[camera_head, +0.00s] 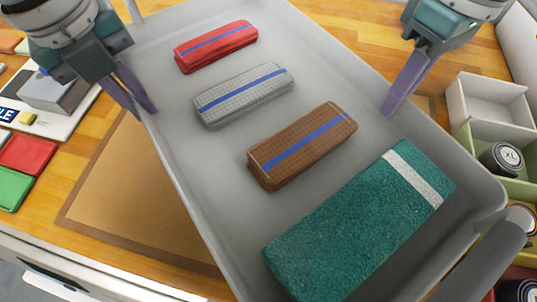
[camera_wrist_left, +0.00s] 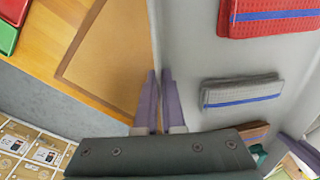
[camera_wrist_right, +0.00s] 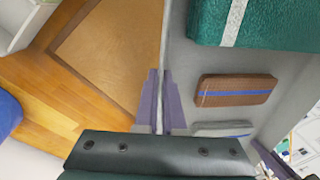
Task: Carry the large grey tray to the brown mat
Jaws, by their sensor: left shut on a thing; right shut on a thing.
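The large grey tray (camera_head: 180,150) is held above the table, tilted across the head view. It carries a red folded cloth (camera_head: 215,46), a grey one (camera_head: 243,94), a brown one (camera_head: 302,144) and a larger green one (camera_head: 360,225). The brown mat (camera_head: 135,190) lies on the table below, partly hidden by the tray; it also shows in the left wrist view (camera_wrist_left: 115,55) and the right wrist view (camera_wrist_right: 115,50). My left gripper (camera_head: 150,110) is shut on the tray's left wall. My right gripper (camera_head: 388,112) is shut on the tray's opposite wall.
Red (camera_head: 27,154) and green (camera_head: 14,189) trays lie at the left table edge, near a white board with a grey block (camera_head: 55,92). At the right stand a white bin (camera_head: 490,108) and a green bin (camera_head: 480,150) holding a roll marked XL (camera_head: 502,159).

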